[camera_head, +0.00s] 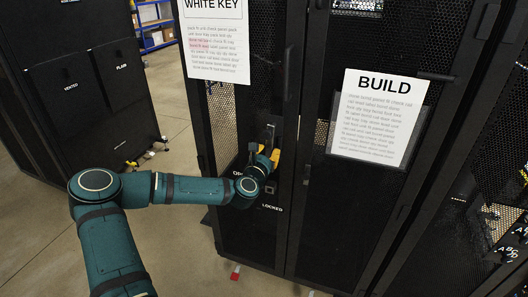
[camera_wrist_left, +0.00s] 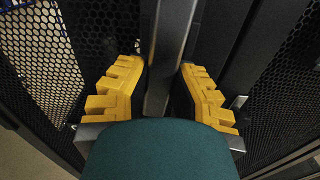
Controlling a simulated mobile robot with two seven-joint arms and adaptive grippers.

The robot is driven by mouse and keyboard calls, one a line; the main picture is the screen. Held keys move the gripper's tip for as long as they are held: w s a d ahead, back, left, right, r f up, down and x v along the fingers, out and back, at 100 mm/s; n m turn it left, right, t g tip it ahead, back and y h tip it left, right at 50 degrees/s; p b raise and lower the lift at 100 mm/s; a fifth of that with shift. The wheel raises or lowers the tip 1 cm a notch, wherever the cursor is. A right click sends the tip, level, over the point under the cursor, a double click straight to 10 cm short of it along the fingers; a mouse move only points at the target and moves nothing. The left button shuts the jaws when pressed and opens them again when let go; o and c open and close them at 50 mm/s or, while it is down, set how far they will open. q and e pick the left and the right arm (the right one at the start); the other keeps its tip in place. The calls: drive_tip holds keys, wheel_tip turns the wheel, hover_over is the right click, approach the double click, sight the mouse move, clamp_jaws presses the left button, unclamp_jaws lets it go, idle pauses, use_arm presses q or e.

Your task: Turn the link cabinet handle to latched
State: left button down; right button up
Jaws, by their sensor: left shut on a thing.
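The link cabinet (camera_head: 250,235) is a black rack with a perforated mesh door. Its dark grey handle (camera_head: 270,132) is on the door, near the door's right edge. In the left wrist view the handle (camera_wrist_left: 160,85) is a grey bar running up between the yellow fingers. My left gripper (camera_head: 268,155) is at the handle, with its yellow fingers shut on it. It also shows in the left wrist view (camera_wrist_left: 162,95). A "LOCKED" label (camera_head: 272,208) is below the gripper, and a label partly hidden by my wrist is to its left. My right gripper is out of view.
A white key sheet (camera_head: 215,45) hangs on the door above the handle. A "BUILD" sheet (camera_head: 378,115) hangs on the black rack door to the right. Another black cabinet (camera_head: 85,85) stands at left. Open floor (camera_head: 170,240) lies between, under my left arm.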

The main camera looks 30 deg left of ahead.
use_arm(q)
drive_tip(key=shift+w+d+n, duration=0.1)
drive_tip(key=shift+d+n, duration=0.15)
drive_tip(key=shift+n, duration=0.15)
drive_tip(key=shift+d, duration=0.1)
drive_tip(key=c, duration=0.8)
unclamp_jaws()
drive_tip(key=shift+o, duration=0.2)
drive_tip(key=v, duration=1.2)
drive_tip(key=shift+f, duration=0.1)
